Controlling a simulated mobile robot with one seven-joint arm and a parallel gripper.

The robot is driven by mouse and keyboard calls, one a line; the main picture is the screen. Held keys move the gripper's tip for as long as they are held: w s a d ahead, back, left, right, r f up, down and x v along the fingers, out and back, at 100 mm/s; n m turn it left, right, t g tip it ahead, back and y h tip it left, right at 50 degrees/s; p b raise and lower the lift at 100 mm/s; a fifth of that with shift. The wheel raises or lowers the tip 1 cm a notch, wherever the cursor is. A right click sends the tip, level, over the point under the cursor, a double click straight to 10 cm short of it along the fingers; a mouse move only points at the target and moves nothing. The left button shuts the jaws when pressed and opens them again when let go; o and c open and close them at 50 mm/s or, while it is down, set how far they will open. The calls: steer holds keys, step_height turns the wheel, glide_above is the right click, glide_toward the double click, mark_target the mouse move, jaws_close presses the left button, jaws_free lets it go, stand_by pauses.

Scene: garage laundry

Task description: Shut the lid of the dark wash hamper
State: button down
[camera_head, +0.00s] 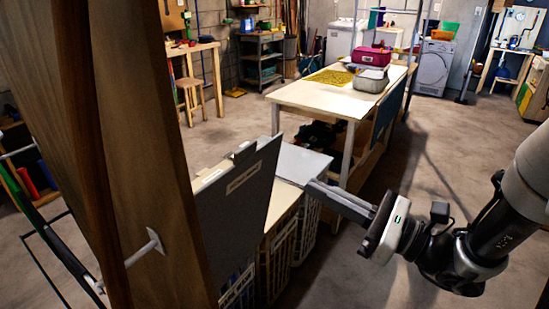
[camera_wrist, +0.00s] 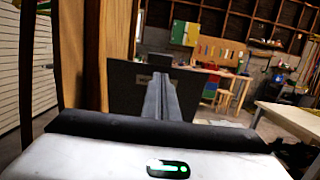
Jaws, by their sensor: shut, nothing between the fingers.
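The dark lid (camera_head: 240,195) of the wash hamper stands raised, nearly upright, with a pale label strip near its top. It also shows in the wrist view as a dark panel (camera_wrist: 124,92) behind my fingers. The hamper body (camera_head: 238,290) below it is mostly hidden by the lid and the wooden post. My gripper (camera_head: 314,187) is shut and empty, to the right of the raised lid. Its closed fingers (camera_wrist: 162,80) point toward the lid in the wrist view. I cannot tell how far apart they are.
Slatted bins (camera_head: 284,250) stand beside the hamper, one under a flat grey lid (camera_head: 301,163). A wooden post (camera_head: 140,150) blocks the left. A long table (camera_head: 315,97) holding a grey box (camera_head: 371,82) stands behind. The floor at right (camera_head: 450,160) is open.

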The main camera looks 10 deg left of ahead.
mark_target(248, 150)
steer(key=b+x, duration=0.1)
steer(key=x, duration=1.2)
steer(key=shift+w+a, duration=0.25)
steer(key=shift+a, duration=0.05)
steer(key=shift+r, duration=0.1)
